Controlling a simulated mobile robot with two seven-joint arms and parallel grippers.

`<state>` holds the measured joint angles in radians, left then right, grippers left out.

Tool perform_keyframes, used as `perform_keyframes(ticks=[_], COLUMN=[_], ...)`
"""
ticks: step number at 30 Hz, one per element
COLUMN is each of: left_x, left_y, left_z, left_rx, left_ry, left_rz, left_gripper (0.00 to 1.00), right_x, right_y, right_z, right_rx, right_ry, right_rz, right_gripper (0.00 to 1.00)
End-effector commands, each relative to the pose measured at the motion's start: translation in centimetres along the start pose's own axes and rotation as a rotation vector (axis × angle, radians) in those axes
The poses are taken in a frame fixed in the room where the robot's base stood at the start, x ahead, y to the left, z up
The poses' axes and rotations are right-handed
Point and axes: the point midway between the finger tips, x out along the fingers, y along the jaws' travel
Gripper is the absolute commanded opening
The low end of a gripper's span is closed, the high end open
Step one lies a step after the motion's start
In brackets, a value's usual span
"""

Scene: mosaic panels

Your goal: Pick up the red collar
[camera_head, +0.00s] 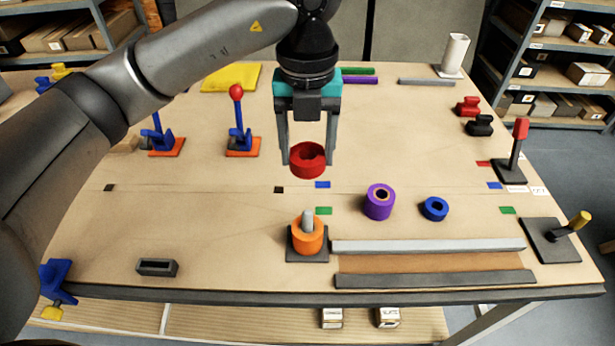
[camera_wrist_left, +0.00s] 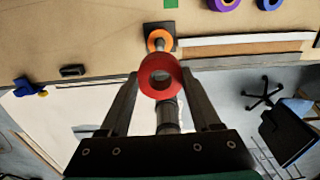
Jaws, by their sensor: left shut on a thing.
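The red collar (camera_head: 307,160) is a short thick ring. My left gripper (camera_head: 307,154) is shut on it, with one finger at each side. The collar looks to be held above the table, behind the orange collar in the head view. In the left wrist view the red collar (camera_wrist_left: 160,76) sits between the two fingertips (camera_wrist_left: 160,80), its hole facing the camera. My right gripper is in neither view.
An orange collar (camera_head: 308,236) sits around a grey peg on a dark square base. A purple collar (camera_head: 379,202) and a blue collar (camera_head: 434,209) lie to its right. Grey rails (camera_head: 430,246) run along the front. Toggle clamps (camera_head: 240,135) stand at the back left.

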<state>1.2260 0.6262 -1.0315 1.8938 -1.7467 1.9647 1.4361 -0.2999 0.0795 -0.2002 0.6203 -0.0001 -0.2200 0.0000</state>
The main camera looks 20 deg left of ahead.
Motion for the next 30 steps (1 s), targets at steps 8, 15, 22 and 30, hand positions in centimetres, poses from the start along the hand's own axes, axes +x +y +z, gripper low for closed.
perform_keyframes(ticks=[8,15,22,30], left_x=[-3.1,-5.1,-6.9,-9.0], left_y=[-0.1,-0.1,0.0,0.0], left_z=[0.0,0.0,0.0,0.0], left_rx=[0.0,0.0,-0.001,-0.001], left_ry=[-0.001,0.0,-0.001,0.0], left_rz=[-0.002,-0.001,-0.001,-0.001], left_gripper=[0.0,0.0,0.0,0.0], right_x=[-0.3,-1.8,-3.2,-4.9], right_y=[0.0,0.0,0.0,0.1], right_z=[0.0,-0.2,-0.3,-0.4], right_rx=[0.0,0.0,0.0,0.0], right_ry=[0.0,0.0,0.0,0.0], right_rz=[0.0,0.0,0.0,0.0], right_gripper=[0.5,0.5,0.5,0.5])
